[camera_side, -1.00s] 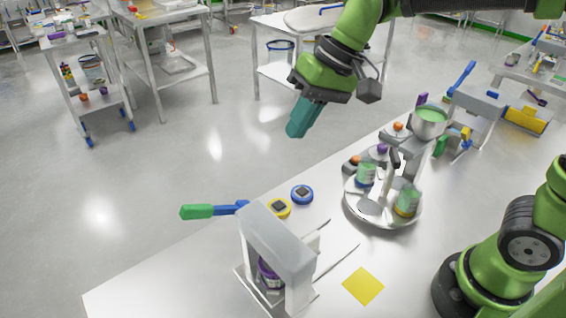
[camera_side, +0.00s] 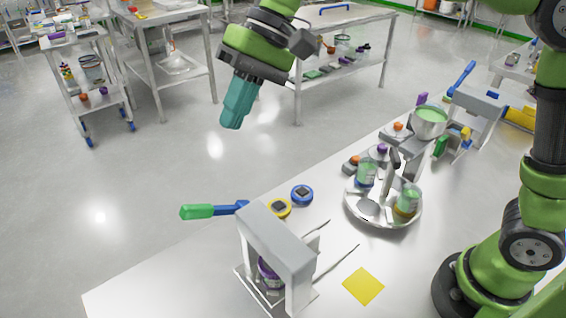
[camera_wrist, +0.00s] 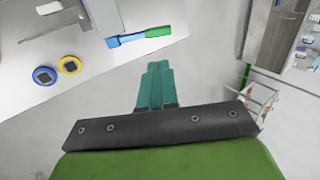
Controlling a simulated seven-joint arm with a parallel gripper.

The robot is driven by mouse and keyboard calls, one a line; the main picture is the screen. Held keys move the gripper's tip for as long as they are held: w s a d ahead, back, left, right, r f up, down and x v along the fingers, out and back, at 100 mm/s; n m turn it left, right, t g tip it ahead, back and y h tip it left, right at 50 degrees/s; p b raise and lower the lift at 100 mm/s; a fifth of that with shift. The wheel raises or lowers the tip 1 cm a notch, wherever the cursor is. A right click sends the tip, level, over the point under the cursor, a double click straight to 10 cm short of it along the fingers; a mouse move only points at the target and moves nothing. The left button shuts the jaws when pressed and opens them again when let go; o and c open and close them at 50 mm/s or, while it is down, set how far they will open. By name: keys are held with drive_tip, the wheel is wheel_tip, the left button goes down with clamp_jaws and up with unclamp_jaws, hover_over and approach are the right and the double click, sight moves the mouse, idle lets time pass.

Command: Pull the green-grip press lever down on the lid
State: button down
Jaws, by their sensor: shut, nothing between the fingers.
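The press lever has a green grip (camera_side: 196,212) on a blue arm (camera_side: 231,208). It sticks out level to the left from the top of a grey press frame (camera_side: 276,240). In the wrist view the green grip (camera_wrist: 158,31) and blue arm (camera_wrist: 126,39) lie beyond my fingertips. A purple-lidded jar (camera_side: 268,270) stands inside the press under the crossbar, partly hidden by the frame. My gripper (camera_side: 231,126), with teal fingers, is shut and empty. It hangs well above and behind the lever, apart from it. In the wrist view my gripper (camera_wrist: 157,66) points toward the lever.
A blue round dial (camera_side: 302,195) and a yellow one (camera_side: 279,207) lie behind the press. A round tray (camera_side: 356,211) with jars stands to the right. A yellow square (camera_side: 363,286) lies on the white table. The space around the green grip is clear.

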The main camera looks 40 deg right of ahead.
approach(187, 218)
drive_tip(key=f, duration=0.1)
drive_tip(key=a+f, duration=0.1)
drive_tip(key=f, duration=0.1)
drive_tip(key=w+f, duration=0.1)
drive_tip(key=f, duration=0.1)
drive_tip(key=shift+a+f, duration=0.15)
drive_tip(key=shift+f, duration=0.1)
drive_tip(key=shift+a+f+h, duration=0.65)
drive_tip(key=shift+a+h, duration=0.2)
drive_tip(key=shift+h, duration=0.15)
drive_tip(key=a+f+h, duration=0.1)
drive_tip(key=h, duration=0.1)
drive_tip(key=a+f+h, duration=0.1)
drive_tip(key=f, duration=0.1)
drive_tip(key=shift+s+f+h, duration=0.1)
drive_tip(key=shift+h, duration=0.3)
drive_tip(key=shift+s+a+f, duration=0.1)
drive_tip(key=shift+a+f, duration=0.15)
drive_tip(key=shift+f, duration=0.3)
drive_tip(key=shift+s+a+f, duration=0.1)
drive_tip(key=shift+a+f, duration=0.15)
drive_tip(key=shift+f, duration=0.3)
drive_tip(key=d+r, duration=0.3)
drive_tip(key=r, duration=1.4)
drive_tip(key=shift+w, duration=0.35)
